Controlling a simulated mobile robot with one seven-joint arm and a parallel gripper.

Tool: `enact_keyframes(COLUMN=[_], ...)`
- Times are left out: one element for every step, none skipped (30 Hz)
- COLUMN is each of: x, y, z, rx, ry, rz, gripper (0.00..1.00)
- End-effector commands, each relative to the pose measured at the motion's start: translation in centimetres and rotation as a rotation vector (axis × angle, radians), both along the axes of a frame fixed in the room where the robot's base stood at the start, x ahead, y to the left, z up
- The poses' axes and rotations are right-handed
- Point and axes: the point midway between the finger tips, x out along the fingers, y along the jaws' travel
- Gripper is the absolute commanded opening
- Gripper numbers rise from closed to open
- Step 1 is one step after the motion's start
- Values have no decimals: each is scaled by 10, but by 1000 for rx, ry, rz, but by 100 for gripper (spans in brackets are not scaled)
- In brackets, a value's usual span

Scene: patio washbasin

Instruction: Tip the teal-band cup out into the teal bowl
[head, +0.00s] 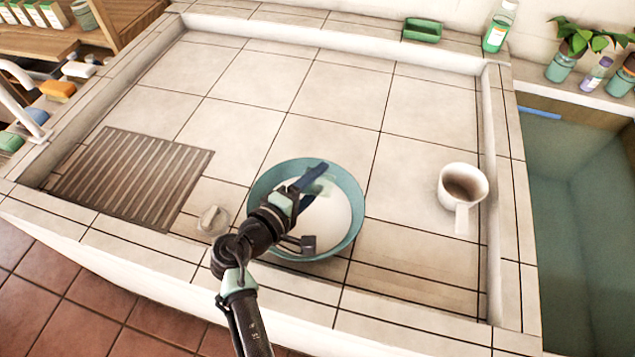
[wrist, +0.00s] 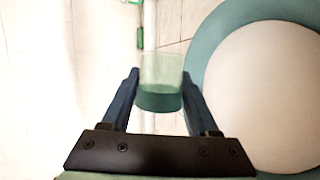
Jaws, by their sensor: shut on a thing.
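My gripper (head: 316,181) is shut on the teal-band cup (head: 326,188), a small see-through greenish cup. In the wrist view the cup (wrist: 160,92) sits between the two blue fingers, with its darker teal band toward the palm side. The head view shows the cup and gripper over the teal bowl (head: 357,205), partly covering it. The bowl is round, with a white inside or white contents; I cannot tell which. In the wrist view the bowl (wrist: 205,62) is at the right. The cup's contents and exact tilt are not clear.
A white handled cup (head: 463,184) with something brown inside stands at the right. A ribbed drain panel (head: 130,180) and a small pale object (head: 212,220) are at the left. Raised tiled edges surround the basin floor, which is clear behind the bowl.

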Motion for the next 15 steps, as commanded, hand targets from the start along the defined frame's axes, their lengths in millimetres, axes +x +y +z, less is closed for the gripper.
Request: enact_keyframes(x=[-1, -1, -1, -1, -1, -1, -1, 0, 0, 0, 1, 1, 1, 1, 2], y=[-1, -1, -1, -1, 0, -1, 0, 0, 1, 2, 3, 4, 5, 5, 6], z=[5, 7, 9, 10, 11, 12, 13, 14, 17, 19, 20, 23, 25, 27, 29], rx=[50, 89, 145, 191, 240, 308, 362, 415, 478, 527, 580, 649, 707, 762, 835], ry=[-16, -29, -48, -63, -78, -100, -118, -136, -156, -173, -189, -213, -231, -250, -274], rz=[-1, -1, -1, -1, -1, -3, -2, -3, -2, -2, -2, -2, -2, -3, -3], gripper=[0, 0, 0, 0, 0, 0, 0, 0, 0, 0, 0, 0, 0, 0, 0])
